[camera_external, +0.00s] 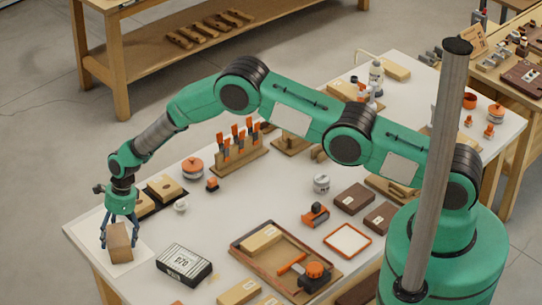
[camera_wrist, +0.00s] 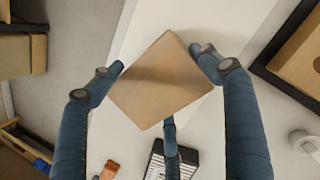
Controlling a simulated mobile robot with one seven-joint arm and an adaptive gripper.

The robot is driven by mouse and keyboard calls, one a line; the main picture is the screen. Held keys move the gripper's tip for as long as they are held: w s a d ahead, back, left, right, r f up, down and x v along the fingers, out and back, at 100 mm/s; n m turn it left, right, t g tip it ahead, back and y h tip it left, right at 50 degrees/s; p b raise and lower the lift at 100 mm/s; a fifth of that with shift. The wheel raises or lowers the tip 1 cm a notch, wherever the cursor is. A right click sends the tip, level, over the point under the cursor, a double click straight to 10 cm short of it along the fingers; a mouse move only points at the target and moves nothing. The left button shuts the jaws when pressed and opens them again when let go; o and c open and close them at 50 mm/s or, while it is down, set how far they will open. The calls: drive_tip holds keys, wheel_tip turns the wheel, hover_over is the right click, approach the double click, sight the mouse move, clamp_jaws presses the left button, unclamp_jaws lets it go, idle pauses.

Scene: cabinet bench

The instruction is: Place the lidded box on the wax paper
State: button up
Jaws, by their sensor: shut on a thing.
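My gripper (camera_external: 119,226) points down at the table's near left corner, with its fingers around a brown wooden box (camera_external: 119,243). In the wrist view the box (camera_wrist: 160,82) sits tilted between the blue fingers, gripped at opposite corners. I see no separate lid edge. The wax paper (camera_external: 141,250) looks like a pale sheet on the tabletop beneath the box. It also shows in the wrist view as a pale sheet (camera_wrist: 185,20) behind the box. The box hides part of it. I cannot tell whether the box touches the sheet.
A black-and-white labelled box (camera_external: 184,265) lies right of the sheet. A dark tray with wooden blocks (camera_external: 162,189) and a small white knob-like piece (camera_external: 180,207) are behind it. A wooden tray (camera_external: 286,258) holds orange tools. The table's left edge is close by.

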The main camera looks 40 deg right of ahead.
drive_tip(key=o, duration=1.9)
drive_tip(key=shift+r, duration=0.1)
drive_tip(key=v, duration=1.1)
drive_tip(key=shift+r+b, duration=0.4)
drive_tip(key=shift+d, duration=0.1)
